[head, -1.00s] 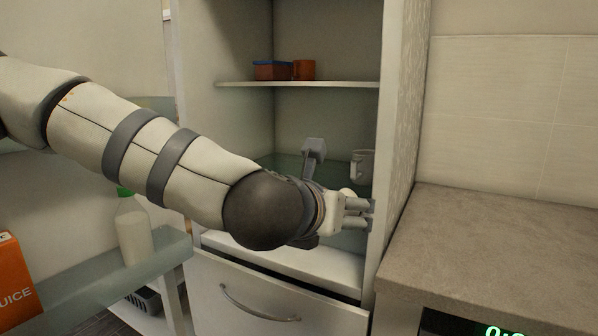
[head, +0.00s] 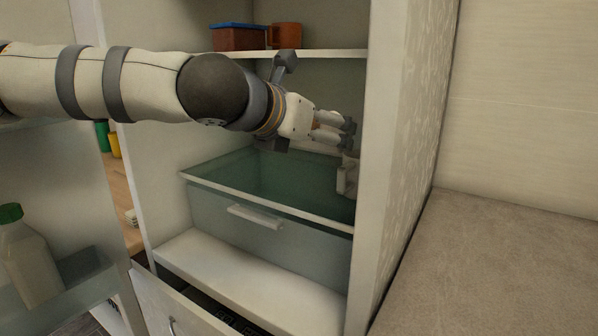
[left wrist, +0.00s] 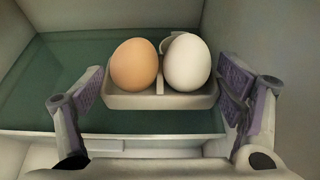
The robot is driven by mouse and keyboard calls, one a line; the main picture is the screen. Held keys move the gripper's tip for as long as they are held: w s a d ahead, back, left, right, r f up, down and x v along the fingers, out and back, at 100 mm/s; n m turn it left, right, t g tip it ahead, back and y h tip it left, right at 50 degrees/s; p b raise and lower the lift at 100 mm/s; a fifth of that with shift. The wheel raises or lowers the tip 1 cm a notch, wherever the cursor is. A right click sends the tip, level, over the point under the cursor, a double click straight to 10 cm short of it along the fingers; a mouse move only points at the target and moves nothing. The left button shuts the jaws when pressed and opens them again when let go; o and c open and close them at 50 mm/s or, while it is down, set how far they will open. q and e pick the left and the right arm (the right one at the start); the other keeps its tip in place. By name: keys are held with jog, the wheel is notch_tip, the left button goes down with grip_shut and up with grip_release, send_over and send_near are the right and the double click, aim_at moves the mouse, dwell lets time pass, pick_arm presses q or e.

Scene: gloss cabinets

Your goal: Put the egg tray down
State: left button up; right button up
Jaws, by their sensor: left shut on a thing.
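The egg tray (left wrist: 160,101) is a small pale tray, level, holding a brown egg (left wrist: 134,65) and a white egg (left wrist: 187,63) side by side. It sits between the purple-padded fingers of my left gripper (left wrist: 162,92), which is shut on it. In the head view my left gripper (head: 348,135) is inside the open cabinet, beside its right wall and above the glass top (head: 250,180) of a drawer. I cannot clearly make out the tray there. My right gripper is not in view.
The glass top has free room to the left. The cabinet's right side (head: 405,130) is close.

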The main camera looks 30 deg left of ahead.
pick_arm(q)
jog(key=w+a+f, duration=0.4)
jog(key=w+a, duration=0.1)
jog(key=a, duration=0.2)
send_over(286, 188)
notch_tip(286, 188, down, 5)
jog(key=shift+s+d+f, duration=0.1)
jog(key=shift+d, duration=0.05)
jog(key=f, duration=0.3)
jog(key=shift+w+f+b, duration=0.15)
jog(key=shift+w+b, duration=0.05)
jog(key=shift+b, duration=0.1)
jog(key=shift+f, duration=0.15)
jog(key=shift+f, duration=0.25)
jog(key=o, duration=0.9)
jog(key=shift+c, duration=0.2)
jog(key=shift+o, duration=0.6)
